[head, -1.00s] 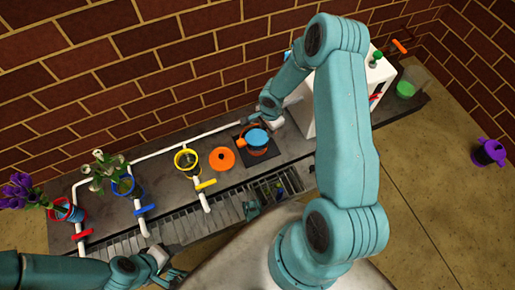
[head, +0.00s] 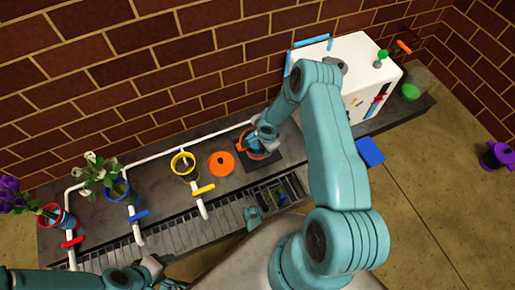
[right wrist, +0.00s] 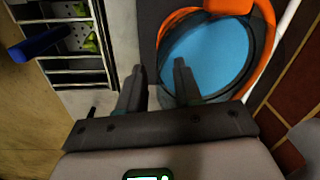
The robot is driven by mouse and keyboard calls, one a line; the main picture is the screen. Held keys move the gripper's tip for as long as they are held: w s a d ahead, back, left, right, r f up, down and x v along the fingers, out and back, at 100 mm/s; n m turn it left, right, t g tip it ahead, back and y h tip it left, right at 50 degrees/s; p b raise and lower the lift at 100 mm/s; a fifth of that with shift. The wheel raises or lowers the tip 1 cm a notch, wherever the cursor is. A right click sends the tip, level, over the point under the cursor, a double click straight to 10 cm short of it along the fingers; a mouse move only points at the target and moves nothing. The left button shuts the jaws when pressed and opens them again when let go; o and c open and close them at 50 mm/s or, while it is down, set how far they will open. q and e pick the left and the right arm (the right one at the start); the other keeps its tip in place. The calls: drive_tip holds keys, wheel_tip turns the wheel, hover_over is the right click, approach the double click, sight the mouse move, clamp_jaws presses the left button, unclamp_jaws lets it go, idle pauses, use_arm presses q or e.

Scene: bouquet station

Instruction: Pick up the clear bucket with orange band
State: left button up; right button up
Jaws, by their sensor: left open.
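The clear bucket with orange band (head: 264,155) stands on a dark square pad on the bench, with a blue surface inside it. In the right wrist view its orange rim (right wrist: 177,20) and round blue inside (right wrist: 210,60) fill the upper right. My right gripper (head: 253,140) is at the bucket and hides part of it in the head view. In the right wrist view its two fingers (right wrist: 156,82) are apart with nothing between them; the right finger overlaps the bucket's blue inside. I cannot tell whether it touches. My left gripper (head: 157,272) is open and empty at the lower left.
An orange disc (head: 221,164) and a yellow-rimmed bucket (head: 184,167) stand left of the pad. Flower buckets, blue (head: 118,191) and red (head: 58,217), are further left. White pipes with coloured valves run along the bench. A white box (head: 345,75) stands to the right.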

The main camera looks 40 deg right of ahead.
drive_tip(key=shift+f, duration=0.1)
drive_tip(key=shift+c, duration=0.3)
clamp_jaws()
drive_tip(key=shift+w, duration=0.1)
